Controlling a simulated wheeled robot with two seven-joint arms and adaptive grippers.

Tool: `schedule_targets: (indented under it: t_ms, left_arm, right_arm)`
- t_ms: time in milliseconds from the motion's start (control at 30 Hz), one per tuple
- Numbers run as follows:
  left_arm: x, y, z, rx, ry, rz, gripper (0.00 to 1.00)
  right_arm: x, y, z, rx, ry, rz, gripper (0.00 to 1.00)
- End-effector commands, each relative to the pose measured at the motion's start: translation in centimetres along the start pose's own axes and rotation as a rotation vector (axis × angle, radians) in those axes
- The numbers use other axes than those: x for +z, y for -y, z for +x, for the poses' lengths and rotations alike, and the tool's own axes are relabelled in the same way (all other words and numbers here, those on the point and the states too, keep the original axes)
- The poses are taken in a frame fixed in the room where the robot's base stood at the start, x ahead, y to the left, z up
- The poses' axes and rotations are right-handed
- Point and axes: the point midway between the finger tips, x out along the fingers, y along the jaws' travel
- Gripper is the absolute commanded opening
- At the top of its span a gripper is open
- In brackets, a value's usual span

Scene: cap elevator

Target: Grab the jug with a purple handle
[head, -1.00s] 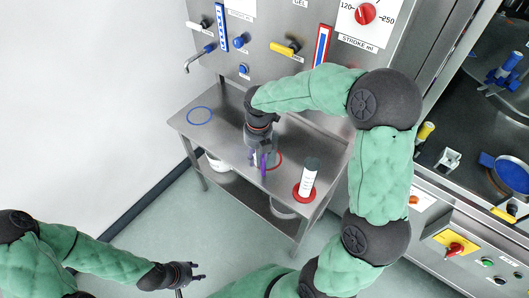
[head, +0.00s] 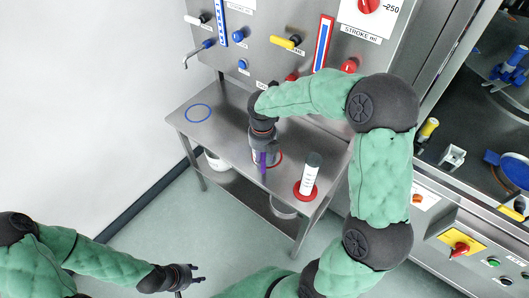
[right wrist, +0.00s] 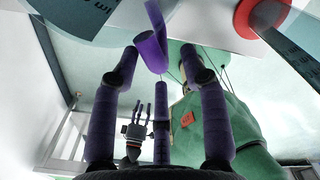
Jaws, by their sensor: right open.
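The jug's purple handle (head: 263,166) shows on the table below my right gripper (head: 264,146) in the head view; the gripper hides most of the jug. In the right wrist view the purple handle (right wrist: 151,45) curves down between and just beyond the spread fingertips. Part of the jug's clear marked body (right wrist: 88,12) is at the top left. My right gripper is open with its fingers apart on both sides of the handle; I cannot tell whether they touch it. My left gripper (head: 198,274) is open and empty, low over the floor, away from the table.
A white measuring cylinder (head: 310,175) with a dark top stands in a red ring (head: 297,190) on the steel table, right of the jug. A blue ring (head: 198,105) lies free at the left. A panel with taps and knobs rises behind. A white bucket (head: 216,162) is below.

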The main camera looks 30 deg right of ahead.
Motion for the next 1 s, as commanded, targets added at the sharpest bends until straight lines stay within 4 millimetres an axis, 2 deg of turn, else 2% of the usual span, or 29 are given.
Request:
schedule_targets:
  t_ms: [33, 233, 333, 533, 567, 700, 1000]
  left_arm:
    - [0.0, 0.2, 0.7, 0.000, 0.000, 0.000, 0.40]
    - [-0.1, 0.8, 2.1, 0.000, 0.000, 0.000, 0.40]
    - [-0.1, 0.8, 2.3, 0.000, 0.000, 0.000, 0.40]
    - [-0.1, 0.8, 2.2, 0.000, 0.000, 0.000, 0.40]
    - [-0.1, 0.8, 2.2, 0.000, 0.000, 0.000, 0.40]
    - [-0.1, 0.8, 2.2, 0.000, 0.000, 0.000, 0.40]
    - [-0.1, 0.8, 2.2, 0.000, 0.000, 0.000, 0.40]
  right_arm:
    - [0.0, 0.1, 1.1, -0.001, -0.002, 0.000, 0.45]
    - [0.0, 0.1, 3.8, -0.001, -0.005, 0.001, 0.45]
    - [0.1, 0.1, 4.4, 0.000, -0.003, 0.001, 0.45]
    - [0.1, 0.1, 4.2, 0.000, -0.002, 0.000, 0.45]
    - [0.1, 0.1, 4.2, 0.000, -0.002, 0.000, 0.39]
    - [0.1, 0.1, 4.2, 0.000, -0.002, 0.000, 0.00]
    - [0.1, 0.1, 4.2, 0.000, -0.001, 0.000, 0.00]
